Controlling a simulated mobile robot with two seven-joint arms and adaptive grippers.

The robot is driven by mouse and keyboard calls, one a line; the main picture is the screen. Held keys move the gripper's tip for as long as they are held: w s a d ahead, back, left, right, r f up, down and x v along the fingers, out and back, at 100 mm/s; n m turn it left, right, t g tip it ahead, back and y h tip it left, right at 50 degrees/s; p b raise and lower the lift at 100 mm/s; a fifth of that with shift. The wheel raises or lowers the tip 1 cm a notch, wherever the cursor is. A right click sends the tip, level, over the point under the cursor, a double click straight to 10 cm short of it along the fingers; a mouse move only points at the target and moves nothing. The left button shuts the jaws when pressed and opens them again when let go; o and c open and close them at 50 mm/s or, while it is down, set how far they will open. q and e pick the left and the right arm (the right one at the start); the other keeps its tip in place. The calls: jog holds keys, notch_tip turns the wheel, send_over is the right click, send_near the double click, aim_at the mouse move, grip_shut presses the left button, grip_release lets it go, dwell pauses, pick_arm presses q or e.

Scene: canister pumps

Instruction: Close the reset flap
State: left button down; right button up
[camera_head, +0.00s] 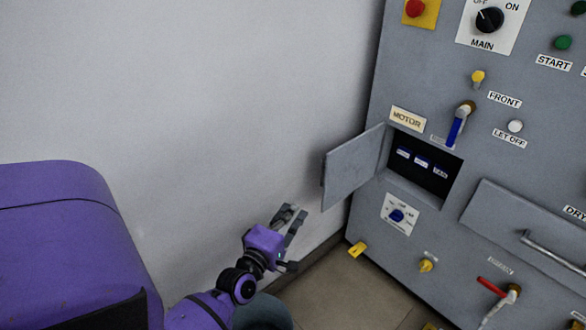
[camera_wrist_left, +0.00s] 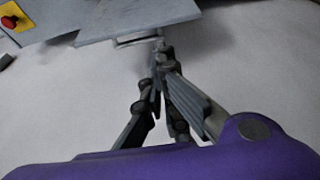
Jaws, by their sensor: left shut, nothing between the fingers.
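The reset flap (camera_head: 352,168) is a grey plate under the MOTOR label. It stands open, swung out to the left of a dark recess (camera_head: 424,164) with several blue switches inside. My left gripper (camera_head: 295,213) is shut and empty, just left of and below the flap's free edge, apparently apart from it. In the left wrist view my left gripper's fingers (camera_wrist_left: 159,62) reach toward a grey plate (camera_wrist_left: 140,20) that looks like the flap. Whether they touch it is unclear there. My right gripper is in neither view.
The grey control panel (camera_head: 400,270) fills the right side, with a blue-handled valve (camera_head: 457,128) above the recess, a small blue knob (camera_head: 397,215) below it and a yellow knob (camera_head: 357,249) low down. A bare pale wall (camera_head: 200,90) lies behind my left arm.

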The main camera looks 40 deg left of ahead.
pick_arm(q)
jog(key=b+x, duration=0.1)
jog(key=x, duration=0.8)
jog(key=shift+b, duration=0.3)
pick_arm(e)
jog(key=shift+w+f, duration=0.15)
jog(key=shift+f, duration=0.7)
pick_arm(q)
jog(key=shift+w+f, duration=0.1)
jog(key=shift+f, duration=0.05)
